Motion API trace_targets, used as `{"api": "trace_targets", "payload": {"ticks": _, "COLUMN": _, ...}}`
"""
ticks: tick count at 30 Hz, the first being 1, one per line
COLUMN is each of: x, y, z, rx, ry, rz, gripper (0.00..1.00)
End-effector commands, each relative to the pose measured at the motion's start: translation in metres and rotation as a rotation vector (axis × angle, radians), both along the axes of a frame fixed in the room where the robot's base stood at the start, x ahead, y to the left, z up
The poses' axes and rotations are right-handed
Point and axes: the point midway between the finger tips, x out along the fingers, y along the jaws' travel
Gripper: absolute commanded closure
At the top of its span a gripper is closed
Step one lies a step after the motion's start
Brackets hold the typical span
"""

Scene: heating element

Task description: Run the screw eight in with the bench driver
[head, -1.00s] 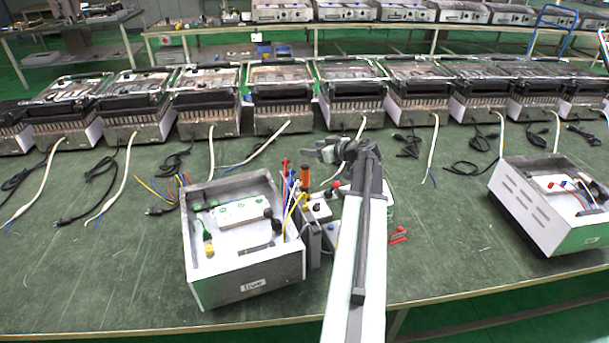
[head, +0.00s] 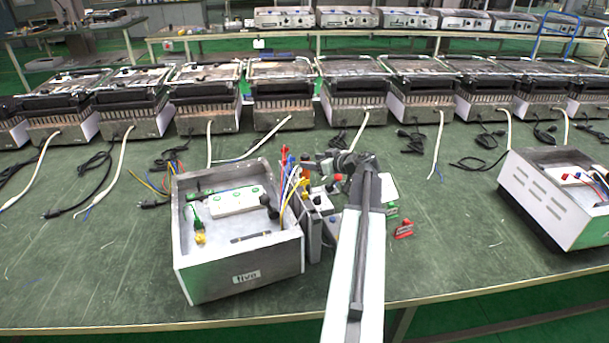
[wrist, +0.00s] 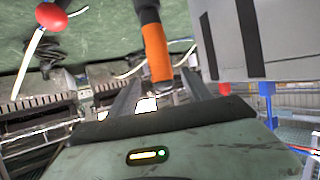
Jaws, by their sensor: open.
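The orange-and-black driver handle (wrist: 157,52) shows in the wrist view, ahead of my gripper (wrist: 158,92), between the lines of its dark fingers. The fingers are apart and I see no grip on the handle. In the head view my gripper (head: 322,164) is low over the tool cluster, just right of the open box marked "live" (head: 240,275). The driver is hard to separate there from nearby coloured handles and wires. Inside the box are a white terminal block (head: 232,205) and green, yellow and black connectors. I cannot pick out screw eight.
A grey block (head: 314,235) stands against the box's right side. Small red and green clips (head: 403,229) lie right of my arm. A second white box (head: 548,195) is at the right. Several heater units line the back, with loose cables before them. The bench's left front is clear.

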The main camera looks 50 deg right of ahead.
Motion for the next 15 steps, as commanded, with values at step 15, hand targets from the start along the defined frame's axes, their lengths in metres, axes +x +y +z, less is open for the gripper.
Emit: {"api": "trace_targets", "payload": {"ticks": 15, "x": 0.055, "y": -0.002, "z": -0.02, "rx": 0.0, "ry": -0.001, "rz": 0.002, "gripper": 0.43}}
